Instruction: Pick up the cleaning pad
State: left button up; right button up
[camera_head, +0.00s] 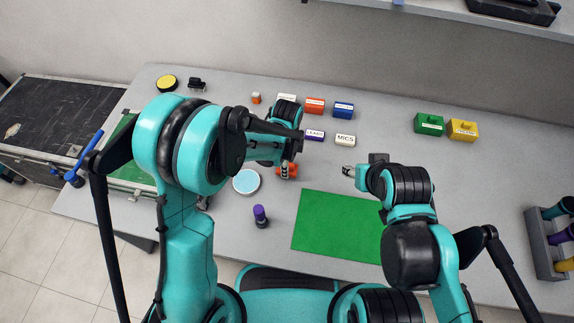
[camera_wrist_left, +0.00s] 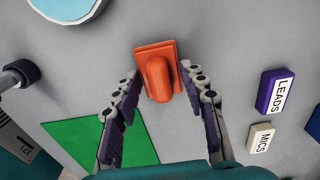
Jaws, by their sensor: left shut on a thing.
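The cleaning pad appears to be the orange block with a raised rounded handle (camera_wrist_left: 157,72) in the left wrist view. In the head view it is a small orange shape (camera_head: 292,171), partly hidden by my left gripper (camera_head: 286,166). My left gripper's fingers (camera_wrist_left: 158,85) stand on both sides of the pad and are shut on it. I cannot tell whether the pad touches the table. My right gripper (camera_head: 348,171) is above the table, right of the pad and apart from it. Its opening is too small to judge.
A green mat (camera_head: 335,222) lies in front of the grippers. A light blue disc (camera_head: 246,181) and a purple-capped bottle (camera_head: 260,215) stand left of it. Labelled blocks, including LEADS (camera_wrist_left: 275,92) and MICS (camera_wrist_left: 261,138), sit nearby. A grey rack (camera_head: 543,243) stands far right.

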pick_arm(q)
jog(key=r, duration=0.1)
jog(key=r+p, duration=0.1)
jog(key=r, duration=0.1)
jog(key=d+r+p, duration=0.1)
jog(key=shift+s+r, duration=0.15)
jog(key=shift+s, duration=0.2)
jog(key=s+d+r+p, duration=0.3)
jog(key=s+d+r, duration=0.2)
jog(key=d, duration=0.4)
jog(key=shift+s+r, duration=0.3)
jog(key=shift+r, duration=0.15)
jog(key=shift+o, duration=0.7)
jog(key=shift+a, duration=0.15)
jog(key=shift+c, duration=0.6)
jog(key=p, duration=0.2)
send_near(290, 166)
jog(key=s+a+f, duration=0.1)
jog(key=s+a, duration=0.2)
jog(key=a+f, duration=0.1)
jog(key=a, duration=1)
jog(key=shift+s+f+b, duration=0.15)
jog(key=shift+f+b, duration=0.9)
jog(key=shift+f, duration=0.55)
jog(key=shift+s+f+b, duration=0.15)
jog(key=shift+f+b, duration=0.85)
jog(key=shift+f, duration=0.55)
